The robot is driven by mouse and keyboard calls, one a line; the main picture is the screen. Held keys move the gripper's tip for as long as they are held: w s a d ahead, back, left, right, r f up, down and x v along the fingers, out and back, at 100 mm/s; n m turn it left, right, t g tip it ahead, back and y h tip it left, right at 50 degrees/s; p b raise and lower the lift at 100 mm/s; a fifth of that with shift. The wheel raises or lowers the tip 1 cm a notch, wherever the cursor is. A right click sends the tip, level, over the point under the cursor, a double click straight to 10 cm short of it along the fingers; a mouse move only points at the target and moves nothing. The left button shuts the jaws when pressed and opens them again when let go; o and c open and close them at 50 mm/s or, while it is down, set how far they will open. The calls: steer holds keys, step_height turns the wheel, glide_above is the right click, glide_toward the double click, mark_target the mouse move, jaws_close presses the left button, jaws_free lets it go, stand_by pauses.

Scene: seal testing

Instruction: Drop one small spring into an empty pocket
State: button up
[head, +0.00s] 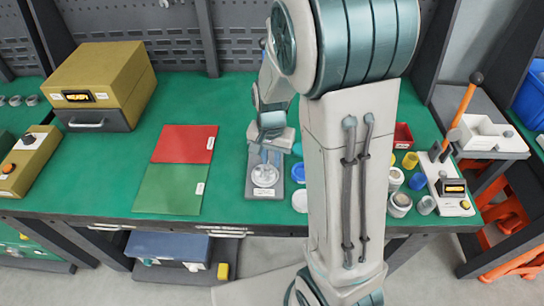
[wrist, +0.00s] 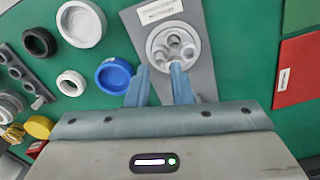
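A grey plate (wrist: 200,75) with a white label carries a round pale disc (wrist: 161,47) with several round pockets. In the head view the same disc (head: 265,176) sits on its plate (head: 251,186) on the green bench, left of my arm. My gripper (wrist: 160,83) has its two blue fingers apart, with their tips at the disc's near edge in the wrist view. In the head view my gripper (head: 264,153) is above the plate. I see no spring between the fingers. I cannot make out whether any pocket holds a spring.
A blue ring (wrist: 114,75), a white ring (wrist: 80,22) and a black ring (wrist: 39,42) lie left of the plate. A red and green mat (head: 170,188) lies left of it in the head view. A yellow box (head: 105,75) stands at the back left.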

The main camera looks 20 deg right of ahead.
steer(key=shift+r, duration=0.3)
steer(key=o, duration=0.6)
steer(key=shift+c, duration=0.2)
steer(key=shift+r+p, duration=1.35)
steer(key=shift+r, duration=0.15)
